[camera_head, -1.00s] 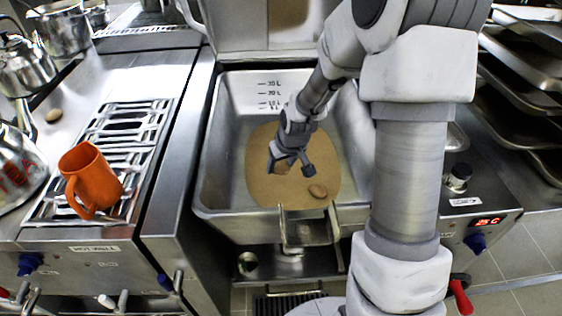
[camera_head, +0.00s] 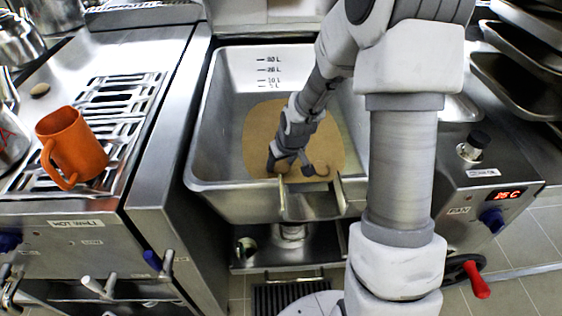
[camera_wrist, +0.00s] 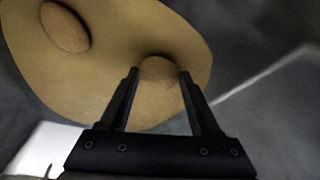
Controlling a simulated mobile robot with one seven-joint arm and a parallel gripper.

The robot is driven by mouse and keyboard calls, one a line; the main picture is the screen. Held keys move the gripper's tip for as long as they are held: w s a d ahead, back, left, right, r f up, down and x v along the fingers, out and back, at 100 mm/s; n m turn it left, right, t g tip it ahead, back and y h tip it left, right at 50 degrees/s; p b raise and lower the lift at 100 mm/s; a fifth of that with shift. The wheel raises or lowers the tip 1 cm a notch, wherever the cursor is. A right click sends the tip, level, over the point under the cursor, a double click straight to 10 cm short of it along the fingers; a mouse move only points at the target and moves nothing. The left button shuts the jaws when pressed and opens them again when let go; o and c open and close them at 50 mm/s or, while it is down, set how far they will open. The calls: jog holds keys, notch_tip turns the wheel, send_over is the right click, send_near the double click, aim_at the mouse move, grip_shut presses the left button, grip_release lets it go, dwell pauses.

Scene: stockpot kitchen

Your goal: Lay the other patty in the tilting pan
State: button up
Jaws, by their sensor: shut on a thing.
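The tilting pan (camera_head: 205,150) is a deep steel basin with a tan patch (camera_head: 262,130) on its floor. One brown patty (camera_head: 321,171) lies on the front part of the patch, partly hidden by my gripper; it also shows at upper left in the wrist view (camera_wrist: 65,27). My gripper (camera_head: 285,168) is low inside the pan, left of that patty. In the wrist view my gripper (camera_wrist: 158,74) is shut on the other patty (camera_wrist: 158,71), which sits between the fingertips over the patch's edge. I cannot tell whether the held patty touches the floor.
The pan's front pour spout (camera_head: 310,200) is close to my gripper. An orange mug (camera_head: 72,145) stands on the grate at left. A small brown round thing (camera_head: 40,90) lies behind it. Steel trays (camera_head: 515,85) are stacked at right. The pan's back floor is clear.

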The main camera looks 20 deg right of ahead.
jog(key=o, duration=1.4)
jog(key=p+v, duration=0.7)
jog(key=v, duration=1)
jog(key=shift+r, duration=0.2)
